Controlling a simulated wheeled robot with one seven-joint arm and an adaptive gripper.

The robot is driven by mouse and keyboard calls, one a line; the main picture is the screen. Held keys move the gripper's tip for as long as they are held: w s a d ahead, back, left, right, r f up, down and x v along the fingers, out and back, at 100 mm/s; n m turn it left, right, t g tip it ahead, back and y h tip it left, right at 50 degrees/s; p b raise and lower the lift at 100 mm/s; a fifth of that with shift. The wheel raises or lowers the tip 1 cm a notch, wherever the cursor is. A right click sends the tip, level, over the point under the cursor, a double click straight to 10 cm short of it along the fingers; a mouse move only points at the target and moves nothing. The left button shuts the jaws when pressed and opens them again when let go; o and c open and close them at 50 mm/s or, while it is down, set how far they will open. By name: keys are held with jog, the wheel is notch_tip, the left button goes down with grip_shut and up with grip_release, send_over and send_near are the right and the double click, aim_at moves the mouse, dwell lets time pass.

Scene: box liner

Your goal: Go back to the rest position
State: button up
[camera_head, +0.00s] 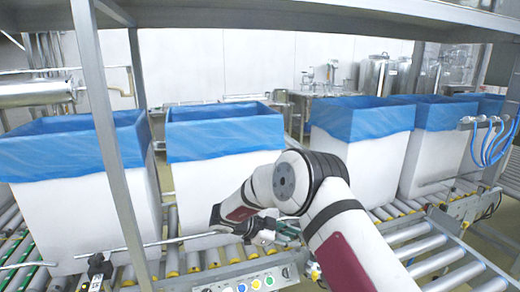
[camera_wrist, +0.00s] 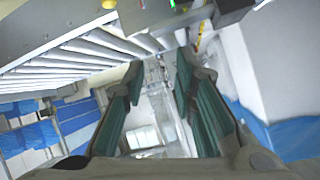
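My gripper (camera_head: 284,230) is in front of the conveyor, low in the middle of the head view, partly hidden by my white and dark red arm. In the wrist view, the two green-padded fingers of my gripper (camera_wrist: 159,72) are apart with nothing between them. White boxes with blue liners folded over their rims stand behind it: one at the left (camera_head: 85,215), one in the middle (camera_head: 215,190), one right of centre (camera_head: 378,160) and one farther right (camera_head: 432,155). My arm hides part of the middle box.
The roller conveyor (camera_head: 410,234) runs under the boxes. A metal post (camera_head: 105,120) and an overhead beam (camera_head: 300,17) frame the near side. A control panel with coloured buttons (camera_head: 250,284) sits low at the front. Blue hoses (camera_head: 490,145) hang at the right.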

jog(key=w+a+r+n+t+y+p, duration=0.1)
jog(key=w+r+n+t+y, duration=0.2)
jog(key=r, duration=0.8)
jog(key=w+a+r+n+t+y+p, duration=0.15)
jog(key=w+r+t, duration=0.4)
jog(key=r, duration=0.55)
jog(key=s+a+r+n+t+y, duration=0.1)
jog(key=s+r+n+y, duration=0.35)
jog(key=r, duration=0.35)
jog(key=s+a+r+n+t+y, duration=0.1)
jog(key=s+r+n+y, duration=0.3)
jog(key=r, duration=0.4)
jog(key=s+d+r+n+g+y+p, duration=0.1)
jog(key=s+d+n+g+y+p, duration=0.2)
jog(key=s, duration=1.4)
jog(key=s+d+f+n+g+h, duration=0.1)
jog(key=s+d+f+g, duration=0.1)
jog(key=s, duration=0.7)
jog(key=s+d+f+n+g+h, duration=0.1)
jog(key=s+d+f+g+h, duration=0.1)
jog(key=s+d, duration=0.3)
jog(key=s+d+f+n+g+h, duration=0.1)
jog(key=s+d+f, duration=0.3)
jog(key=s, duration=1)
jog(key=shift+g+p, duration=0.35)
jog(key=shift+g, duration=0.5)
